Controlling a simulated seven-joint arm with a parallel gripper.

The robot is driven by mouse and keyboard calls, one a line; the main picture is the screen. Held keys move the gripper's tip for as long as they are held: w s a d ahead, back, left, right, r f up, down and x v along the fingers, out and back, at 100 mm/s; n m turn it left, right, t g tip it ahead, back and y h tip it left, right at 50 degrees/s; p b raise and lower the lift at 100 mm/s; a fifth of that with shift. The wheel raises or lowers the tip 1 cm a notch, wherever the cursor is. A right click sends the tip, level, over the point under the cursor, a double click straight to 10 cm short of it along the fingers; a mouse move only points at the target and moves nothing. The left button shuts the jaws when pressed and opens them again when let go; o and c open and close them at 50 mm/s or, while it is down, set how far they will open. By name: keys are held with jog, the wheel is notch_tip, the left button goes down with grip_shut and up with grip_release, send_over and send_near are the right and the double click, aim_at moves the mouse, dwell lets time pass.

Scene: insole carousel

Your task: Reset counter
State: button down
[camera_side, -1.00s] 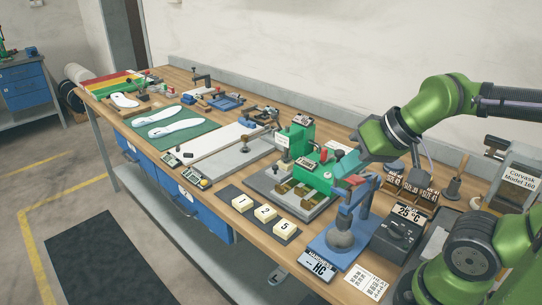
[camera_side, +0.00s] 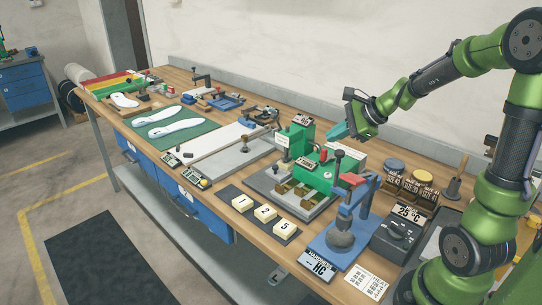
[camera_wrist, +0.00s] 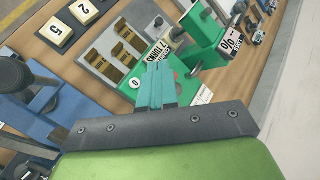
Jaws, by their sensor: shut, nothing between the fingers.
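The green machine (camera_side: 306,158) stands mid-bench on a grey plate, with brass-coloured blocks in front. In the wrist view, the green machine (camera_wrist: 203,32) carries a dark-lettered white plate (camera_wrist: 157,52), a round white disc marked 0 (camera_wrist: 135,83) and a red part beside my fingers. I cannot tell for sure which part is the counter. My gripper (camera_side: 338,131) is shut and empty, raised above and behind the machine. In the wrist view its teal fingers (camera_wrist: 157,86) are together and cover part of the green base.
A blue press (camera_side: 345,225) with an upright black knob stands right of the machine. Numbered tiles (camera_side: 264,213) lie in front. Lidded jars (camera_side: 408,172) and a dark temperature box (camera_side: 398,236) stand at right.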

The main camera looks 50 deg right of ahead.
aim_at(331, 176)
dwell(0.3)
jog(key=shift+f, duration=4.45)
jog(key=shift+f, duration=0.1)
jog(key=shift+f, duration=0.3)
jog(key=shift+f, duration=0.55)
jog(key=shift+r, duration=0.95)
